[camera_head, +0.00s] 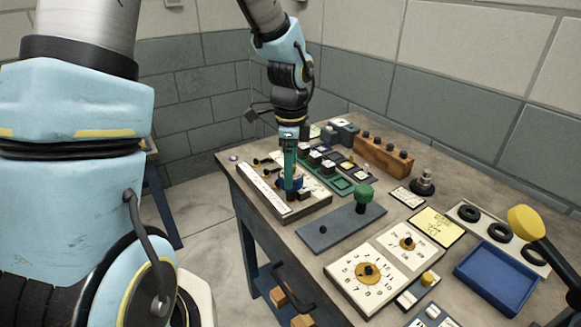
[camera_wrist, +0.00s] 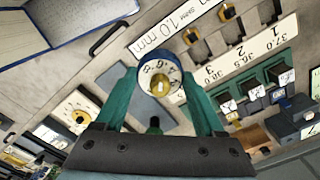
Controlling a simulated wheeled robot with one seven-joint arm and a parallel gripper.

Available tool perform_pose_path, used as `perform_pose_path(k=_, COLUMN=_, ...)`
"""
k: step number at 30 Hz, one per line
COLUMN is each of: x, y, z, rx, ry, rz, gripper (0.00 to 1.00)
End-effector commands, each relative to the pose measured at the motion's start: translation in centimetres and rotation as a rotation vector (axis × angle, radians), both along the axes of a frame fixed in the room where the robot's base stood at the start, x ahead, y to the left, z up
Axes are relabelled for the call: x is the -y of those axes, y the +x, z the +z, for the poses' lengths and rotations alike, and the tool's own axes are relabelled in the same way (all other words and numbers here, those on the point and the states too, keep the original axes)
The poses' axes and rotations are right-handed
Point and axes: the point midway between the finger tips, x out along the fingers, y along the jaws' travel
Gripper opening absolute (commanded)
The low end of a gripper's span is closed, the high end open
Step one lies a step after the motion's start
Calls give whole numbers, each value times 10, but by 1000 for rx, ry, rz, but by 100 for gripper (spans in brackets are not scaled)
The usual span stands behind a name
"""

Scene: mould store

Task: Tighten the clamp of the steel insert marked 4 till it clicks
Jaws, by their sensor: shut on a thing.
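My gripper (camera_head: 291,180) points down over the white-topped board at the left end of the bench. Its teal fingers are shut on a blue round knob (camera_head: 297,183). In the wrist view the knob (camera_wrist: 159,68) has a white numbered face and a yellow middle, and sits between the fingertips (camera_wrist: 163,88). Marks 1, 2 and 3 show there; I cannot make out a 4. My fingers hide what lies under the knob.
A green stand (camera_head: 343,184) and a grey plate with a green knob (camera_head: 364,194) stand close right of the board. Two dial plates (camera_head: 367,272), a blue tray (camera_head: 497,275) and a yellow-headed tool (camera_head: 526,222) lie further right. Bare bench shows at the far left corner.

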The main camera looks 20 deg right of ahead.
Motion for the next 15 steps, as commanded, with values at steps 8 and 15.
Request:
perform_pose_path(k=8, x=-3, y=-3, z=-4, rx=-11, ry=7, rz=-99, gripper=0)
perform_pose_path(k=15, x=-3, y=-3, z=-5, rx=-10, ry=8, rz=-104, gripper=0)
